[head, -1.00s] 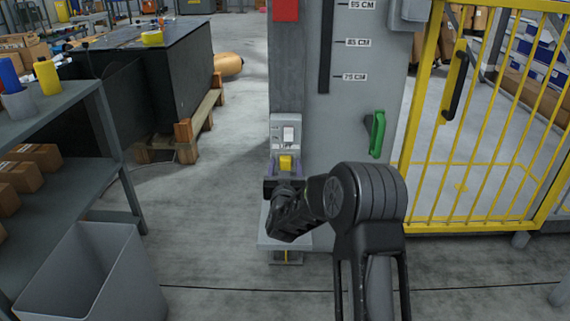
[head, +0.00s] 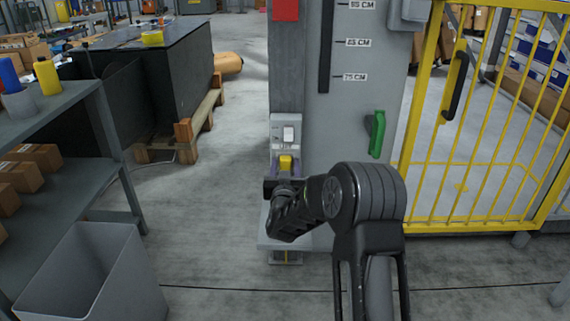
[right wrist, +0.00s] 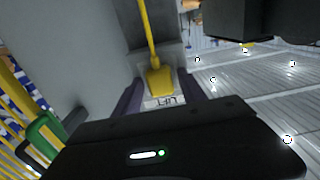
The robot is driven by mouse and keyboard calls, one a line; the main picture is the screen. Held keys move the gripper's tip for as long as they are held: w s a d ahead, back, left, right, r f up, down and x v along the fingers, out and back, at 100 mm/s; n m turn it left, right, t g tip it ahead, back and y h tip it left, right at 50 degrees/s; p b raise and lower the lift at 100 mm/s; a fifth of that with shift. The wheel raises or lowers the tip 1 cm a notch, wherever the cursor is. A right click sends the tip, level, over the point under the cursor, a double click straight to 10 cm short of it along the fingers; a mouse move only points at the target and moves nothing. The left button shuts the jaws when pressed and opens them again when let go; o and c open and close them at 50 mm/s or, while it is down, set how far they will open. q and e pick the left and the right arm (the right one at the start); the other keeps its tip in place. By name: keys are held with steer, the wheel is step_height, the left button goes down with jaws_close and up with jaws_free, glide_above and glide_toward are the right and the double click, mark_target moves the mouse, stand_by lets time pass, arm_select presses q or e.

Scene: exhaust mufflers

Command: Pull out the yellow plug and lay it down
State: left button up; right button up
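The yellow plug (head: 286,162) sits at the grey socket box (head: 285,129) low on the grey post. In the right wrist view the plug (right wrist: 160,81) shows with its yellow cord (right wrist: 147,32) running away from it. My right gripper (head: 285,170) is at the plug, with its purple fingers on either side of it. In the right wrist view the fingers (right wrist: 160,94) look a little apart from the plug's sides, so the gripper is open around it. My right wrist hides part of the area below the plug. My left gripper is not in view.
A grey ledge (head: 265,238) sticks out at the post's foot. A green handle (head: 377,134) is on the panel, right of the socket. A yellow gate (head: 470,225) stands at right. A grey bin (head: 95,270) and a shelf (head: 75,190) stand at left. The floor between is clear.

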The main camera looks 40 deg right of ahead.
jaws_close()
stand_by(0.3)
stand_by(0.3)
steer(key=shift+v, duration=3)
